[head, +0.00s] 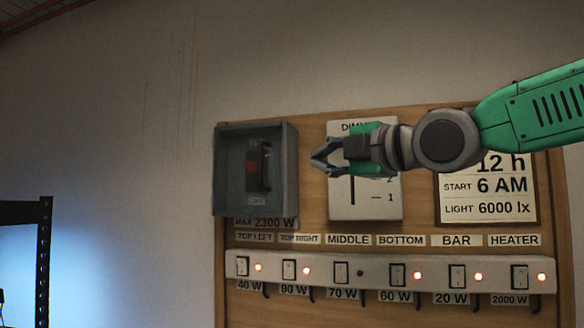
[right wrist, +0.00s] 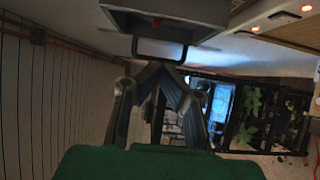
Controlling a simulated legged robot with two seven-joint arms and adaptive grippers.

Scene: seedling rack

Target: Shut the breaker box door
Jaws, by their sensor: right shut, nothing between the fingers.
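The grey breaker box (head: 291,165) hangs at the upper left of the wooden board in the head view. Its dark breaker switch (head: 264,170) with a red mark shows inside. I cannot clearly make out the door as a separate panel or its angle. My right gripper (head: 318,160) is shut and empty, just right of the box, its fingertips pointing left. In the right wrist view its fingers (right wrist: 158,70) meet below the grey box (right wrist: 170,20) and a pale framed part (right wrist: 160,49). Whether they touch is unclear. My left gripper is out of view.
The dimmer panel (head: 382,206) is behind my right gripper, with a light-schedule sign (head: 487,208) to its right. A white switch strip (head: 330,271) with several lit lamps runs below. A black rack (head: 44,250) stands far left. The wall left of the box is clear.

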